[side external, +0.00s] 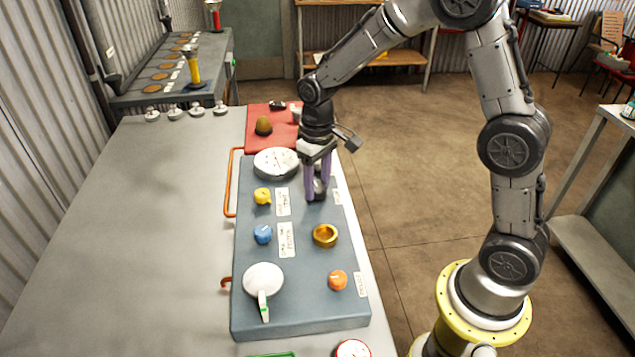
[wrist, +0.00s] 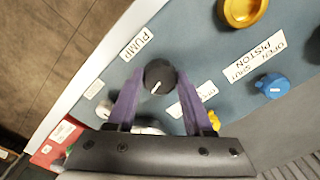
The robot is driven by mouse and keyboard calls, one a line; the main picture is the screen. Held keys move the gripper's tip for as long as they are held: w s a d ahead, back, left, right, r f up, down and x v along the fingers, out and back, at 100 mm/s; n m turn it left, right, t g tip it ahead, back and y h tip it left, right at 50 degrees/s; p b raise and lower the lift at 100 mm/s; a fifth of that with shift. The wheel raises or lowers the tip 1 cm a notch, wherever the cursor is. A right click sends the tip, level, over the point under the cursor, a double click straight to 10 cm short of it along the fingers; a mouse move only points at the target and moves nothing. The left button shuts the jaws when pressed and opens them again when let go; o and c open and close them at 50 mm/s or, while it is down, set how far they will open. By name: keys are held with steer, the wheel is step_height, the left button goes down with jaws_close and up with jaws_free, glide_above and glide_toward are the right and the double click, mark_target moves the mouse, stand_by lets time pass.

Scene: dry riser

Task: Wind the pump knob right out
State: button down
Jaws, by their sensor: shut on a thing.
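The pump knob (wrist: 158,72) is a round dark grey knob with a short white pointer line, beside the PUMP label (wrist: 138,45) in the wrist view. My gripper (side external: 317,190) points down over the right side of the blue-grey panel (side external: 285,315). Its two purple fingers are shut on the pump knob, one on each side. In the wrist view the pointer line slants toward the lower left. In the side view the fingers hide most of the knob, and I cannot tell how far out it stands.
On the panel are a brass ring (side external: 325,235), an orange knob (side external: 338,280), a blue knob (side external: 263,234), a yellow knob (side external: 262,196), a white gauge (side external: 276,163) and a white dial with a green-tipped lever (side external: 263,281). A red plate (side external: 262,137) lies behind. The grey bench at left is mostly clear.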

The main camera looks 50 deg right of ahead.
steer(key=n, duration=0.3)
steer(key=shift+n, duration=0.4)
steer(key=n, duration=0.3)
steer(key=shift+n, duration=0.4)
steer(key=n, duration=0.3)
steer(key=shift+r+n, duration=0.1)
steer(key=shift+n, duration=2)
steer(key=shift+c, duration=1.4)
jaws_free()
